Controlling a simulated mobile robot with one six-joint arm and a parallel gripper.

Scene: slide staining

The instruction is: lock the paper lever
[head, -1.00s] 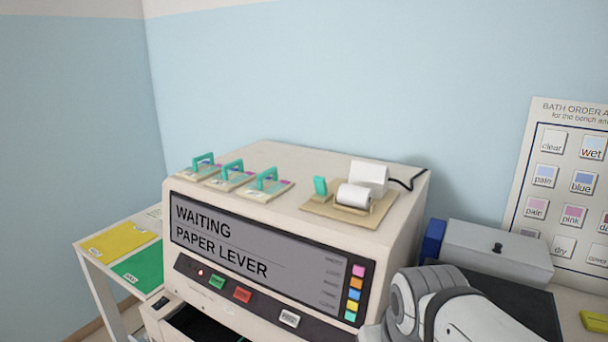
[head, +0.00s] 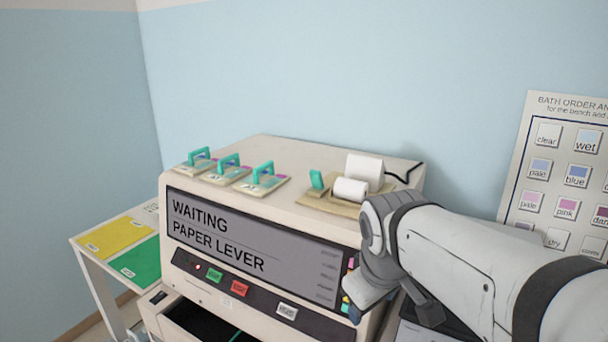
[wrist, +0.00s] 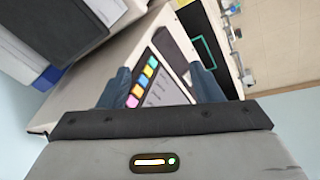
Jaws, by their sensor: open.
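The paper lever (head: 317,180) is a small teal tab standing up on the tan printer plate (head: 312,201) on top of the machine. It stands just left of the white paper roll (head: 350,189). The machine's screen (head: 255,240) reads "WAITING PAPER LEVER". My gripper (wrist: 162,88) is open and empty in the wrist view, its two dark fingers apart over the machine's front with the coloured squares. In the head view my arm is at the machine's right front corner, right of and below the lever. The lever does not show in the wrist view.
Three slide plates with teal handles (head: 264,171) sit on the machine's top left. Green (head: 214,275), red (head: 240,289) and white buttons line its front. A drawer (head: 200,325) is open below. A white block (head: 365,171) stands behind the roll.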

